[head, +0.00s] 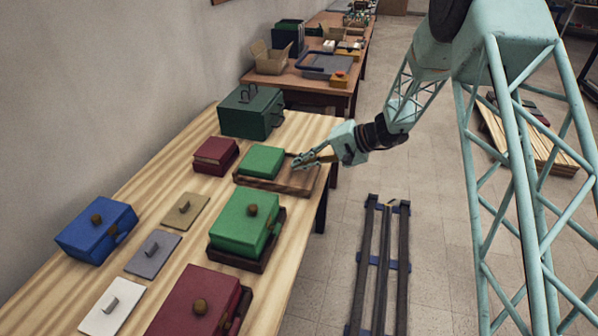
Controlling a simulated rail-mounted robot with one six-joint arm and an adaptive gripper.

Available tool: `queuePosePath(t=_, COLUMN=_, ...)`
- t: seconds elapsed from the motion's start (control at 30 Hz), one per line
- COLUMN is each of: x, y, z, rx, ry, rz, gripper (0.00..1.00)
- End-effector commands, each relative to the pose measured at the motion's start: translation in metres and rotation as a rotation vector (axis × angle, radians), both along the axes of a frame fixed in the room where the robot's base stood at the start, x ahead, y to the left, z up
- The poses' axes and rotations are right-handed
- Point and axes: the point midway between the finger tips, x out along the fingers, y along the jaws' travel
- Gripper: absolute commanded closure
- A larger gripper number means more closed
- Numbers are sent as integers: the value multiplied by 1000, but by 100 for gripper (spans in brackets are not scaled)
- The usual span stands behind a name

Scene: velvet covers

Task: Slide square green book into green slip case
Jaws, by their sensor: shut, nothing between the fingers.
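A square green book (262,161) lies flat on the left part of a shallow wooden tray (305,184) on the near table. A dark green case (246,116) with handles stands at the table's far end, behind the book; its opening is not clear to see. A larger green box (240,220) with a round brown knob sits on a dark base nearer the camera. I cannot tell for sure which of the two is the slip case. My gripper (297,162) is shut and empty, over the tray's right part, to the right of the book and apart from it.
A dark red book (215,154) lies left of the tray. A blue knobbed box (96,229), several flat handled plates (153,253) and a dark red knobbed box (196,303) fill the nearer table. Floor rails (386,255) run right of the table.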

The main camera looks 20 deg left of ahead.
Motion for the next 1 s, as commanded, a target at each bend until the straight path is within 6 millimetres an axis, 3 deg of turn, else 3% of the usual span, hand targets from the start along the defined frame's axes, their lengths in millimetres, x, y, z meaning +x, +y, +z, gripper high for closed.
queuePosePath(t=0.7, x=7, y=-38, z=18, rx=0, ry=-1, rz=1, gripper=100)
queuePosePath(t=1.0, x=7, y=-43, z=20, rx=0, ry=-1, rz=1, gripper=100)
